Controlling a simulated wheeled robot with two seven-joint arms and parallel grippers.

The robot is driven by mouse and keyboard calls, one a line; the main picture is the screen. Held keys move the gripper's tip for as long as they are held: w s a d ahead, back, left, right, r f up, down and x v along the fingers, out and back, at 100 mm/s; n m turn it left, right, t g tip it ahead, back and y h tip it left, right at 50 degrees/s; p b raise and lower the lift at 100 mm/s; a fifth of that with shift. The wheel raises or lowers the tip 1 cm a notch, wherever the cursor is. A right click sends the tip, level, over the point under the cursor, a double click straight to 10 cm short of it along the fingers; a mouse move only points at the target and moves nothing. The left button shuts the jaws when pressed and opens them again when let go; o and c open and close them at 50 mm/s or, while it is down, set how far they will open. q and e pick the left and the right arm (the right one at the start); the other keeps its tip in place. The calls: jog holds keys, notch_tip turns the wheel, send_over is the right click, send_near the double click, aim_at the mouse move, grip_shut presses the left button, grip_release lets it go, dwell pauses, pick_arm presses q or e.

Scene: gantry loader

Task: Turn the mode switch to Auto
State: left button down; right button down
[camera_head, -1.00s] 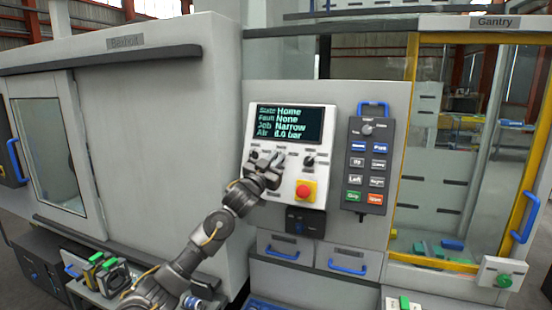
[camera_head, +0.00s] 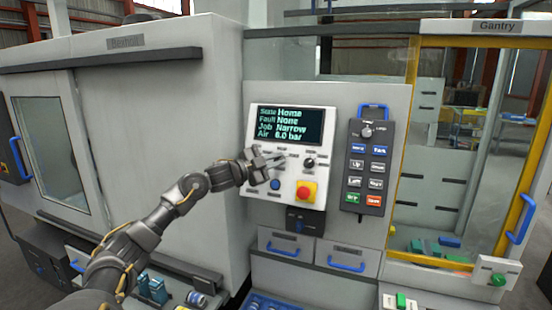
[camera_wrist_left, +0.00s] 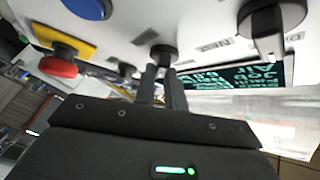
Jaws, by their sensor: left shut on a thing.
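The control panel (camera_head: 257,188) carries a row of black knobs under a dark display (camera_head: 290,125). My left gripper (camera_head: 275,160) reaches the middle of this row from the left. In the left wrist view its two fingers (camera_wrist_left: 164,75) are closed at a small black knob (camera_wrist_left: 163,53). A larger black knob (camera_wrist_left: 272,25) stands apart from the fingers there. Another knob (camera_head: 309,162) is clear of the gripper to the right. The labels are too small to read, so I cannot tell which knob is the mode switch. My right gripper is out of view.
A red emergency button on a yellow base (camera_head: 306,191) and a blue button (camera_head: 275,184) sit below the knobs. A dark pendant (camera_head: 367,170) hangs to the right. The display reads State Home, Fault None, Job Narrow, Air 6.0 bar. A yellow-framed gantry door (camera_head: 412,100) is farther right.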

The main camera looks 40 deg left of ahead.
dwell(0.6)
pick_arm(q)
jog(key=c, duration=1.5)
grip_release()
jog(key=shift+o, duration=0.2)
jog(key=shift+s+a+f, duration=0.1)
jog(key=shift+s+f, duration=0.05)
jog(key=shift+s, duration=0.15)
jog(key=b+v, duration=0.8)
jog(key=v, duration=0.2)
jog(key=shift+r, duration=0.3)
jog(key=shift+a+f, duration=0.1)
